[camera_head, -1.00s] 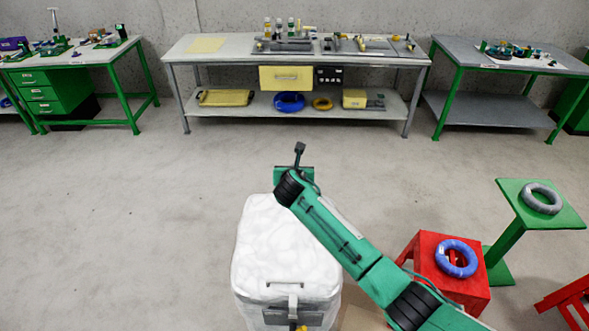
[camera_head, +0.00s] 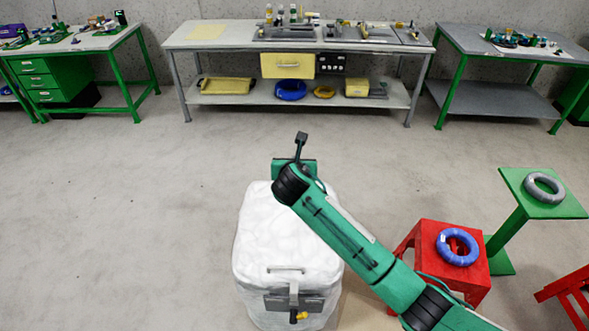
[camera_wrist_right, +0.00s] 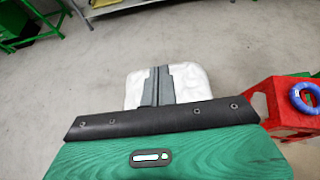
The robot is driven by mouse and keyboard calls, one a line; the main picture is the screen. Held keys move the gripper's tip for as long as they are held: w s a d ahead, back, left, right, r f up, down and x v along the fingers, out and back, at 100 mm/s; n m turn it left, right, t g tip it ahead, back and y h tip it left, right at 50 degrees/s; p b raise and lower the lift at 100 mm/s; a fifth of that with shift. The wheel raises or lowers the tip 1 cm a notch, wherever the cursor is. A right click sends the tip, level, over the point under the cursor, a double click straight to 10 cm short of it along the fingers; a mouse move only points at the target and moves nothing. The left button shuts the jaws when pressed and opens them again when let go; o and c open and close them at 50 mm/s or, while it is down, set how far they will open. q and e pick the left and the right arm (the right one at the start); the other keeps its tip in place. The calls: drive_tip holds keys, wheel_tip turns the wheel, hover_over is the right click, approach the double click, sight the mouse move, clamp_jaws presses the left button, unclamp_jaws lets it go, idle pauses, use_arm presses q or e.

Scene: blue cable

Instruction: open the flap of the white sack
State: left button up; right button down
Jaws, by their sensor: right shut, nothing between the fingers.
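The white sack (camera_head: 280,240) stands on the floor at the lower middle of the head view, with a white top and a grey handle-like strip near its front edge. A grey fitting (camera_head: 313,303) with a yellow piece is on its front. The sack also shows in the right wrist view (camera_wrist_right: 194,80), behind my right gripper (camera_wrist_right: 157,70), whose grey fingers are together and empty. I cannot tell whether they touch the sack. In the head view my green right arm reaches across the sack from the lower right, and its fingers are hidden. My left gripper is not in view.
A red stool (camera_head: 426,240) with a blue coil (camera_head: 444,250) stands right of the sack. A green stand (camera_head: 515,188) with a grey coil (camera_head: 532,190) is farther right. Workbenches line the back wall. The floor left of and beyond the sack is clear.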

drive_tip(key=b+v, duration=0.1)
drive_tip(key=v, duration=0.5)
drive_tip(key=s+d+f+m+g, duration=0.3)
drive_tip(key=s+d+f+m, duration=0.3)
drive_tip(key=s+m, duration=0.3)
drive_tip(key=s+d+f+m+g, duration=0.2)
drive_tip(key=s+d+f+m, duration=0.4)
drive_tip(key=s+f+m, duration=0.15)
drive_tip(key=s+d+f+m+g, duration=0.1)
drive_tip(key=s+d+m+g, duration=0.1)
drive_tip(key=s+d+m, duration=0.65)
drive_tip(key=s+d+f+m+g, duration=0.2)
drive_tip(key=s+d+m, duration=0.3)
drive_tip(key=s+m, duration=0.6)
wheel_tip(320, 180, down, 30)
drive_tip(key=s+n+g, duration=0.1)
drive_tip(key=s+n, duration=0.1)
drive_tip(key=s, duration=0.1)
drive_tip(key=s+d+f+g, duration=0.1)
drive_tip(key=s+d+f, duration=0.2)
drive_tip(key=s+f, duration=1.6)
drive_tip(key=shift+f, duration=0.5)
